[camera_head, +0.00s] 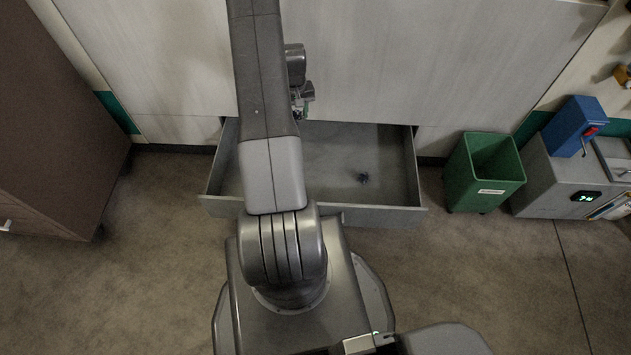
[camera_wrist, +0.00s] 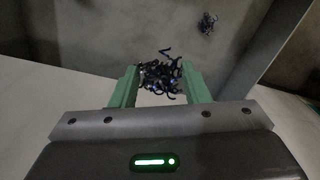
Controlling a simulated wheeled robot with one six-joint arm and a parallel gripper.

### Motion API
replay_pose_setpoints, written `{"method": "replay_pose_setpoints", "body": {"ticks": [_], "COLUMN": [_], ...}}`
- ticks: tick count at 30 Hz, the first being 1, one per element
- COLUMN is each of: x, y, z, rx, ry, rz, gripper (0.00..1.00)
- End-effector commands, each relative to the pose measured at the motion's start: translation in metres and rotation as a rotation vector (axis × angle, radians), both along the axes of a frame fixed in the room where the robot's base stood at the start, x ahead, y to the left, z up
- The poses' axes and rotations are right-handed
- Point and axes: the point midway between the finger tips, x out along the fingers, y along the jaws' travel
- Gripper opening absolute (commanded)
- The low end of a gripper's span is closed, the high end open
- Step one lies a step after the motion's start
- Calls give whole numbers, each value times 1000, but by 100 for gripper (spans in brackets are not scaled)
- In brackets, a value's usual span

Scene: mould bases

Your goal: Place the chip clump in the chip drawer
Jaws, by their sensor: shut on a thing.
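The chip drawer (camera_head: 382,214) is a grey open drawer pulled out from the pale cabinet front. My gripper (camera_wrist: 159,69) has green fingers, shut on a tangled dark chip clump (camera_wrist: 160,80) with bluish glints. In the head view my gripper (camera_head: 302,104) is partly hidden by my arm, above the rear of the drawer, and the held clump cannot be made out. In the wrist view the drawer floor (camera_wrist: 112,28) lies beyond the held clump. A second small dark clump (camera_head: 364,178) rests on the drawer floor, right of the middle; it also shows in the wrist view (camera_wrist: 207,23).
A green bin (camera_head: 484,181) stands on the floor right of the drawer. A grey machine with a lit display (camera_head: 583,197) and a blue box (camera_head: 571,126) are farther right. A brown cabinet (camera_head: 55,120) stands at left. Most of the drawer floor in view is bare.

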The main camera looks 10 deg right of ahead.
Motion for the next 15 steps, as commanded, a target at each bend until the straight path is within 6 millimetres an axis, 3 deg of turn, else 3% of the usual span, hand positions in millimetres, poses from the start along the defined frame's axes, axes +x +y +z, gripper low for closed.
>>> {"method": "replay_pose_setpoints", "body": {"ticks": [1,3,9,15], "x": [0,0,-2,-5], "y": [-6,-14,-35,-52], "z": [-35,-63,-142,-201], "rx": [0,0,0,0], "ry": [2,1,1,0], "rz": [1,5,20,32], "gripper": [20,20,20,20]}}
